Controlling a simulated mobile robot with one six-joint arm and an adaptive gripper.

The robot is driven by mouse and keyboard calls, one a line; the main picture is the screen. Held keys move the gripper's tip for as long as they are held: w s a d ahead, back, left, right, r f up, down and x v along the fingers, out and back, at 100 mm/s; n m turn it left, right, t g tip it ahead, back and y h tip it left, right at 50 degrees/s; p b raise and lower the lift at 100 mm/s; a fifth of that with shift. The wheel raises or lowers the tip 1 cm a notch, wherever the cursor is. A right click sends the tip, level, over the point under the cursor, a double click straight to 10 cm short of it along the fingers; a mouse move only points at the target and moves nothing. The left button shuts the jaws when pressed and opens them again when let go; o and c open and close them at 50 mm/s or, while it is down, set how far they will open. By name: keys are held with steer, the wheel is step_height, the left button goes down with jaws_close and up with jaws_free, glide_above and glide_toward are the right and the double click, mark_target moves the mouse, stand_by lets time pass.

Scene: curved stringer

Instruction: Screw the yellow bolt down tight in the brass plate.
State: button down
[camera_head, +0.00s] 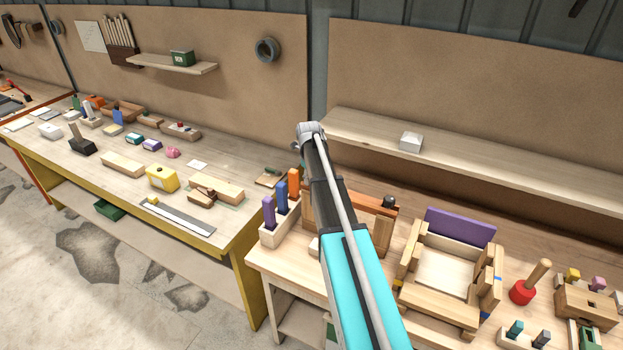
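I cannot make out a yellow bolt or a brass plate for certain. A small yellow piece (572,274) stands behind a wooden block with dark slots (588,308) at the right of the near bench; it is too small to tell whether it is a bolt. A yellow box-like object (162,178) lies on the left bench. My arm rises from the bottom middle to a grey joint at the centre. No gripper fingers show, and the arm hides part of the near bench behind it.
The near bench (268,262) holds a rack of coloured handles (280,222), a wooden frame with a purple board (459,226) and a red-based mallet (522,291). A shelf (500,165) with a white box (411,141) runs behind. The left bench (110,190) is crowded.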

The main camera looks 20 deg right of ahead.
steer(key=shift+w+a, duration=0.1)
steer(key=shift+a, duration=0.05)
steer(key=shift+f+m, duration=0.15)
steer(key=shift+m, duration=1.85)
steer(key=c, duration=0.7)
jaws_free()
steer(key=o, duration=0.5)
steer(key=shift+w+f, duration=0.15)
steer(key=n, duration=0.5)
steer(key=shift+s, duration=0.25)
steer(key=shift+n, duration=0.5)
